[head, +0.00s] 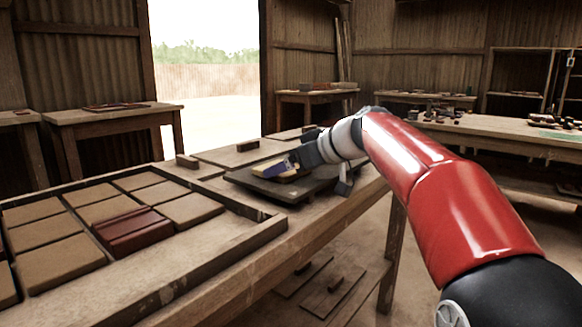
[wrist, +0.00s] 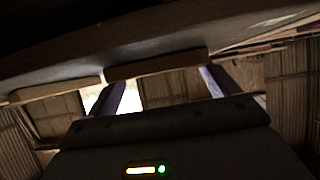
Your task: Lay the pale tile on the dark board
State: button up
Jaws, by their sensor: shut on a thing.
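The pale tile (head: 260,168) shows yellowish-tan at both sides of a purple finger in the head view. It is at the dark board (head: 304,189), over its middle; I cannot tell whether it touches the board or hangs just above. My gripper (head: 273,170) is shut on the tile, reaching in from the right and low over the board. In the wrist view, the two purple fingers (wrist: 161,88) stand either side of a pale slab edge (wrist: 155,64), likely the tile. A broad dark surface fills the area above it; the tile's far side is hidden.
A wooden-rimmed tray (head: 215,257) of tan tiles and one dark red tile (head: 131,231) lies to the left on the bench. A side table (head: 110,118) stands farther back.

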jog(key=o, duration=1.1)
jog(key=shift+c, duration=0.2)
jog(key=v, duration=1.2)
jog(key=s+d+f+m+h, duration=0.2)
jog(key=s+f+m+h, duration=0.1)
jog(key=s+f, duration=0.6)
jog(key=s+d+f+m+g+h, duration=0.1)
jog(key=s+d+f+m+h, duration=0.2)
jog(key=s+f, duration=0.6)
jog(key=s+d+f+m+g+h, duration=0.1)
jog(key=s+d+f+m+h, duration=0.2)
jog(key=s+f, duration=0.7)
jog(key=shift+f+m+h, duration=0.3)
jog(key=shift+f+m, duration=0.4)
jog(key=shift+d+r, duration=0.1)
jog(key=shift+d, duration=0.05)
